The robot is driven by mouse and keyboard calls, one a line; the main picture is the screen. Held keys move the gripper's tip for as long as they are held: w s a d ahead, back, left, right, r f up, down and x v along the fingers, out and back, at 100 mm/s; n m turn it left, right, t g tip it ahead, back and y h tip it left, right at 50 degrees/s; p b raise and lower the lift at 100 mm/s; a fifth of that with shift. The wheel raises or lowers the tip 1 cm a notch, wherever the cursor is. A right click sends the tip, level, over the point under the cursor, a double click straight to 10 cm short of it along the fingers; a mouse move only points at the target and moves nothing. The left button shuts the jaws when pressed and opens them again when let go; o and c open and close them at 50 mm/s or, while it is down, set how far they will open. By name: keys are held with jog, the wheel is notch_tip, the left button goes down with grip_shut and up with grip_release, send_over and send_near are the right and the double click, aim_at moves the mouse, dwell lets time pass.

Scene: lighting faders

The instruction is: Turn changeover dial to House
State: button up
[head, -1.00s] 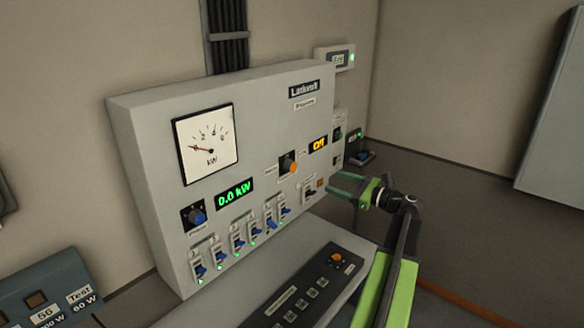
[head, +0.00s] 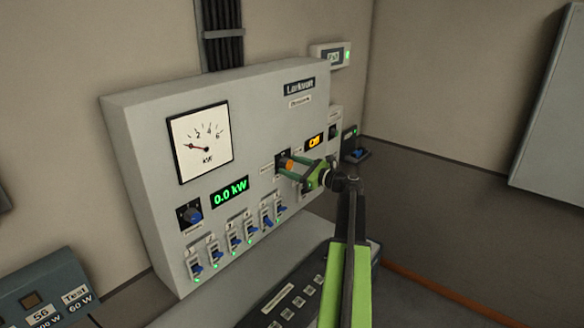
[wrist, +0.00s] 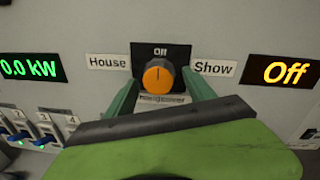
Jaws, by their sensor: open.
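The changeover dial (wrist: 159,76) is an orange knob on a black plate, with its pointer line up at "Off". The House label (wrist: 108,62) is on its left and the Show label (wrist: 214,67) on its right. In the head view the orange dial (head: 286,164) is on the right part of the grey panel. My gripper (wrist: 160,88) is open, with one green finger on each side of the dial's lower part. I cannot tell whether the fingers touch it. My gripper also shows in the head view (head: 292,166), at the dial.
The amber display (wrist: 289,71) reads "Off" and the green display (wrist: 31,68) reads "0.0 kW". Several blue breaker switches (head: 236,240) line the panel's lower edge, left of my gripper. A black fader desk (head: 295,300) lies below my arm.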

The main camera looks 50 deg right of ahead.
jog(key=c, duration=1.4)
jog(key=shift+o, duration=0.2)
jog(key=shift+n, duration=0.3)
jog(key=n+p, duration=0.1)
jog(key=n, duration=0.4)
jog(key=shift+r, duration=0.15)
jog(key=n, duration=0.3)
jog(key=n+p, duration=0.1)
jog(key=n, duration=0.2)
jog(key=shift+g+h, duration=0.4)
